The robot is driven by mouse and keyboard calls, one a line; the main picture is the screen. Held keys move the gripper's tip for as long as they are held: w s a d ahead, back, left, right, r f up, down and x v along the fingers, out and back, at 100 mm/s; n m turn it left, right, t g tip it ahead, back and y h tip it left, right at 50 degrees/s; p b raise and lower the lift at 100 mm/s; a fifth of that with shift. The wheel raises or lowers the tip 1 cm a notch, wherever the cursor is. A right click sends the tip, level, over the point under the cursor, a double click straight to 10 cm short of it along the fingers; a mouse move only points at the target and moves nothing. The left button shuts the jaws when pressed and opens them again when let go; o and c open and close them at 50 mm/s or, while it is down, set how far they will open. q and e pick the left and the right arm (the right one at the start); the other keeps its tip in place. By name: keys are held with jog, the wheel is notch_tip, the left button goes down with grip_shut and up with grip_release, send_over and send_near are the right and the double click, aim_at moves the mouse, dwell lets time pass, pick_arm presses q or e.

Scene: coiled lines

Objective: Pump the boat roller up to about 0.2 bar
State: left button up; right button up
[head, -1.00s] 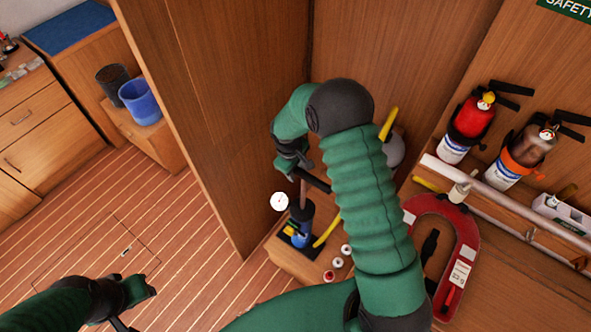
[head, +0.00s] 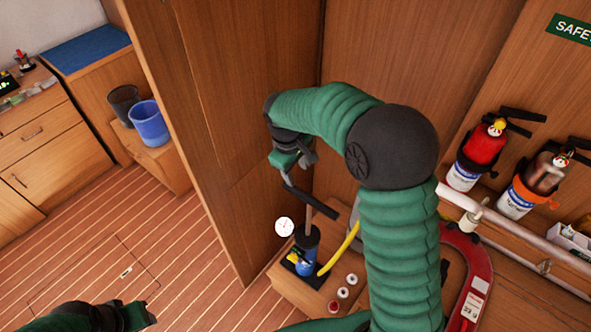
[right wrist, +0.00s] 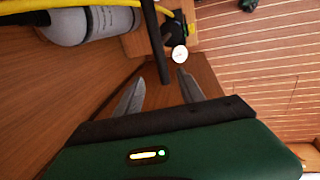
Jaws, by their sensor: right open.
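The hand pump (head: 307,255) stands upright on a low wooden ledge, with a blue and black barrel, a raised rod and a black crossbar handle (head: 318,206). Its white round gauge (head: 284,227) also shows in the right wrist view (right wrist: 180,54); I cannot read its needle. A yellow hose (head: 342,248) runs from the pump. The grey boat roller (right wrist: 78,27) shows in the right wrist view, mostly hidden by my arm in the head view. My right gripper (head: 297,163) is open just above the handle, whose bar lies ahead between the fingers (right wrist: 158,88). My left gripper (head: 145,316) is low left, its jaws unclear.
Wooden panels stand close behind the pump. Small round caps (head: 343,292) lie beside it. A red horseshoe-shaped float (head: 472,262), a white rail (head: 465,203) and extinguishers (head: 484,147) are at right. The plank floor (head: 180,265) at left is clear.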

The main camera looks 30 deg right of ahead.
jog(key=shift+a+r, duration=0.1)
jog(key=shift+r, duration=0.6)
